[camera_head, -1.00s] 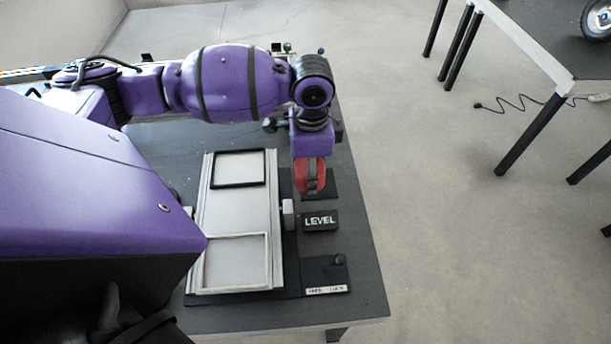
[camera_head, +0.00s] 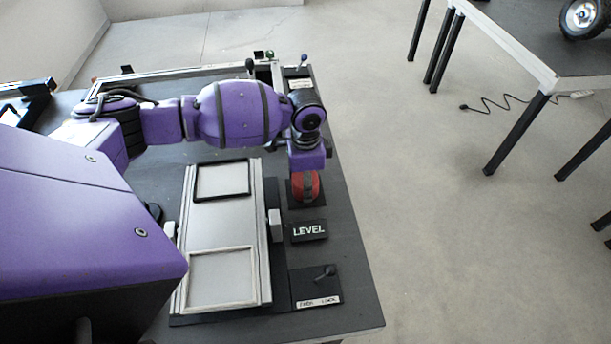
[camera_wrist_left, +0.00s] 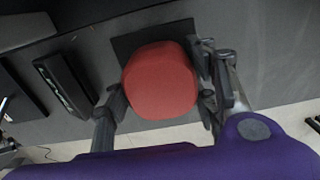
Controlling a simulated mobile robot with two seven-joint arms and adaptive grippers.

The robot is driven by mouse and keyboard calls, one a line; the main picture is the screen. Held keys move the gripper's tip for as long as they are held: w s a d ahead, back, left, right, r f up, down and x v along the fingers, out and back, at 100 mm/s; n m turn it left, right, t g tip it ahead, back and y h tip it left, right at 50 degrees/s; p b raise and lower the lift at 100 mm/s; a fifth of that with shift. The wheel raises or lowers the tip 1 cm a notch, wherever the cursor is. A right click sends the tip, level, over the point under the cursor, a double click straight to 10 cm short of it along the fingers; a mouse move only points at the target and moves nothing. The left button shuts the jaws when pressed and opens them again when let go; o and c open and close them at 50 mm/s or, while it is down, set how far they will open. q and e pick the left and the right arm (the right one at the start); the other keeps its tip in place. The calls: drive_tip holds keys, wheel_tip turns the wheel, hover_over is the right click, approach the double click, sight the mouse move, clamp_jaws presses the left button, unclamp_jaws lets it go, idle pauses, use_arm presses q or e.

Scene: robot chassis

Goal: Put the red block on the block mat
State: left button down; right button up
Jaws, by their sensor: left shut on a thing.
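My left gripper (camera_head: 306,183) is shut on the red block (camera_head: 303,193), a rounded, many-sided piece. In the left wrist view the gripper (camera_wrist_left: 160,94) has one finger on each side of the block (camera_wrist_left: 161,82). The block is over the dark square block mat (camera_head: 320,202). The mat (camera_wrist_left: 127,43) also shows around the block's edges in the left wrist view. The block looks low and close to the mat, but I cannot tell whether it touches. My right gripper is not in view.
A black block marked LEVEL (camera_head: 309,231) is just in front of the mat. A long tray (camera_head: 221,223) with two framed windows lies to the left. A small lever on a dark plate (camera_head: 317,284) is nearer the front edge. Another table (camera_head: 510,45) stands apart at right.

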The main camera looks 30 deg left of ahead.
use_arm(q)
drive_tip(key=shift+w, duration=0.1)
drive_tip(key=c, duration=0.7)
unclamp_jaws()
wheel_tip(320, 180, up, 12)
drive_tip(key=shift+r+p, duration=0.1)
drive_tip(key=shift+p, duration=0.3)
